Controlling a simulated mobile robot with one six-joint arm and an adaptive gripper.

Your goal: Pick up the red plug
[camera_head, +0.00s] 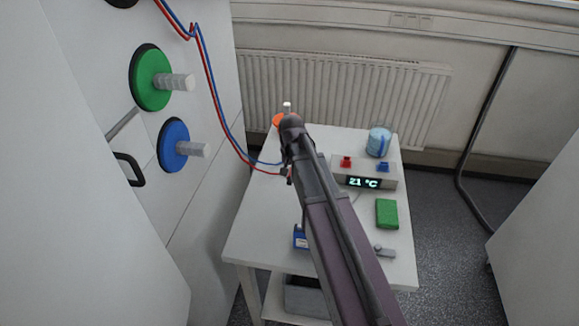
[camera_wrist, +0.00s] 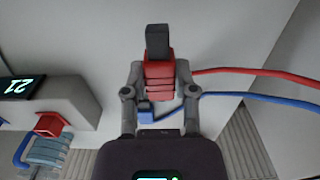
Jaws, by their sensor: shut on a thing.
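In the wrist view the red plug (camera_wrist: 159,84), ribbed with a dark block at its end, sits between the two grey fingers of my gripper (camera_wrist: 158,72). The fingers are shut on its sides. A red cable (camera_wrist: 245,71) runs from it to the right. A blue plug (camera_wrist: 146,112) shows just behind the red one, with a blue cable (camera_wrist: 240,97). In the head view my gripper (camera_head: 287,168) is at the table's left side, mostly hidden by my arm. Only a small bit of red shows there.
The white table (camera_head: 262,222) holds a display box (camera_head: 390,177) with a red socket (camera_head: 347,161) and a blue socket (camera_head: 383,167), a blue jar (camera_head: 379,142), a green block (camera_head: 386,213) and a blue item (camera_head: 300,238). A cabinet with a green knob (camera_head: 150,77) and blue knob (camera_head: 173,146) stands left.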

